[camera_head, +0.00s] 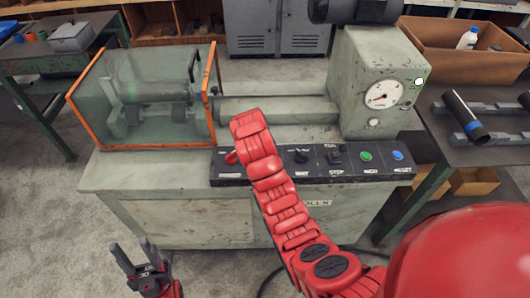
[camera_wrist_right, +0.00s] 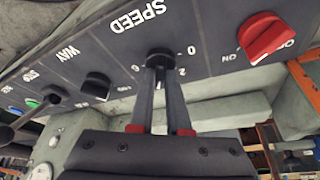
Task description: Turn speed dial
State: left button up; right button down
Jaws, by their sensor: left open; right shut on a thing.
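The black speed dial (camera_wrist_right: 160,55) sits on the dark control panel (camera_wrist_right: 205,40) under the white word SPEED, with small numerals around it. My right gripper (camera_wrist_right: 160,70) is shut on the dial, one finger on each side of it. In the head view my red right arm covers the dial and the right gripper; the panel (camera_head: 235,180) runs along the front of the grey machine. My left gripper (camera_head: 137,262) is open and empty at the lower left, in front of the machine and apart from it.
Beside the dial are a red switch (camera_wrist_right: 266,37) and a black WAY knob (camera_wrist_right: 96,86). Green (camera_head: 366,155) and blue (camera_head: 397,155) buttons sit at the panel's right end. A gauge (camera_head: 383,94) and an orange-framed clear guard (camera_head: 150,100) are above. Bare floor lies at the left.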

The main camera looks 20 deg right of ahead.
dwell(0.4)
jog(key=c, duration=0.9)
grip_release()
jog(key=p+v, duration=1.5)
jog(key=v, duration=0.2)
jog(key=shift+a+r, duration=0.1)
jog(key=shift+r, duration=0.1)
